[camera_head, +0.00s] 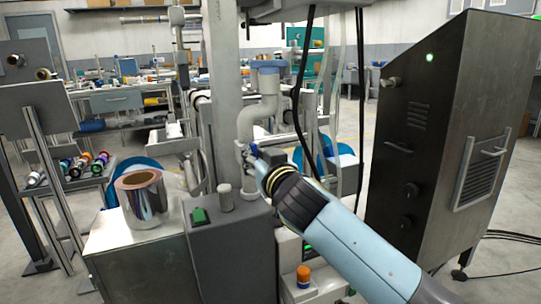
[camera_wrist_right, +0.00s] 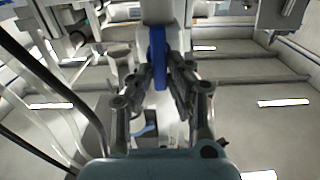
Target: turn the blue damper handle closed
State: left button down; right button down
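The blue damper handle (camera_wrist_right: 158,58) stands upright in the middle of the right wrist view. In the head view a small blue part of it (camera_head: 253,150) shows at the grey pipe (camera_head: 247,124), mostly hidden by my right gripper. My right gripper (camera_wrist_right: 159,80) has one dark finger on each side of the handle. The fingertips look closed against it, with no clear gap. In the head view my right arm reaches in from the lower right, and its gripper (camera_head: 258,163) is at the pipe's lower part. My left gripper is in neither view.
A dark metal cabinet (camera_head: 420,130) with a green light stands at the right. Black cables hang close to my right arm. A shiny film roll (camera_head: 141,205) sits on a metal box at the left. A grey box with a green switch (camera_head: 199,216) stands in front of the pipe.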

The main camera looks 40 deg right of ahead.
jog(key=shift+n, duration=0.4)
jog(key=n+p, duration=0.1)
jog(key=n, duration=0.2)
jog(key=shift+a, duration=0.15)
pick_arm(q)
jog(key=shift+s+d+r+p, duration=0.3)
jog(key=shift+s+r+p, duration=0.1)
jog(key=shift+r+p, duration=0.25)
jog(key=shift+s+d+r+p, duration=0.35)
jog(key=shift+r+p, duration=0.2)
jog(key=shift+p, duration=0.1)
pick_arm(e)
jog(key=shift+w+a+f+n, duration=0.1)
jog(key=shift+f+n, duration=0.05)
jog(key=shift+n, duration=2.2)
jog(key=shift+a+f+n, duration=0.1)
jog(key=shift+f+n, duration=0.05)
jog(key=shift+n, duration=2.25)
jog(key=shift+w+a+f+n, duration=0.1)
jog(key=shift+f+n, duration=0.05)
jog(key=shift+n, duration=2.2)
jog(key=c, duration=1.3)
grip_release()
jog(key=shift+s+d, duration=0.15)
